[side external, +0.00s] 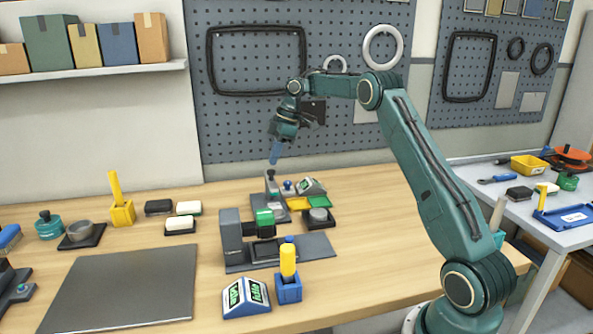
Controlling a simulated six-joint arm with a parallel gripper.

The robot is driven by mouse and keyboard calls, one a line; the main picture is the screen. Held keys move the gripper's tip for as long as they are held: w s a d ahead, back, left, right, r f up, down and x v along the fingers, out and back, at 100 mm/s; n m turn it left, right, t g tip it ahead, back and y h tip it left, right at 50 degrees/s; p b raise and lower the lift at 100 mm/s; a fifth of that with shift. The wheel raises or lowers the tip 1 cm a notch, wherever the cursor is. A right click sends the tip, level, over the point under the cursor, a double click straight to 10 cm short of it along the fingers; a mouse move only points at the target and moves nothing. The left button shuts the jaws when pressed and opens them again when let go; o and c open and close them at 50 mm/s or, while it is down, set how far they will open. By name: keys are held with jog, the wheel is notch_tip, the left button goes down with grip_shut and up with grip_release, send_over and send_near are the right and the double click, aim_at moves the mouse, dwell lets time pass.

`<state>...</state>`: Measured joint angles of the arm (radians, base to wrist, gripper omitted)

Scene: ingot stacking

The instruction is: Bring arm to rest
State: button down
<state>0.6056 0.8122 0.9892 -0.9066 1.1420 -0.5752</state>
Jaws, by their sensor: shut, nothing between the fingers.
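My gripper (274,152) hangs at the end of my teal arm, above the back middle of the wooden table (350,280). No ingots can be made out clearly.
A grey and green machine (232,238) stands in the table's middle, with a yellow-handled tool in a blue holder (288,288) and a display (246,297) in front. A dark flat plate (130,287) lies left. The table's right part is clear. A pegboard (230,120) stands behind.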

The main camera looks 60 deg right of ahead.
jog(key=shift+r, duration=0.1)
dwell(0.3)
jog(key=s+a+r+m+t+h, duration=0.1)
jog(key=s+a+r+m, duration=0.1)
jog(key=s+a+r, duration=0.6)
jog(key=s+a+r+m, duration=0.3)
jog(key=s+a+r, duration=0.25)
jog(key=a, duration=0.45)
jog(key=s+a+f+m+t+h, duration=0.1)
jog(key=s+a+f+m, duration=0.1)
jog(key=s, duration=0.9)
jog(key=s+a+f+m+t, duration=0.1)
jog(key=s+a+f+m, duration=0.1)
jog(key=s, duration=1)
jog(key=shift+a+f+m+h, duration=0.3)
jog(key=shift+a+f+h, duration=0.1)
jog(key=shift+a+f, duration=0.5)
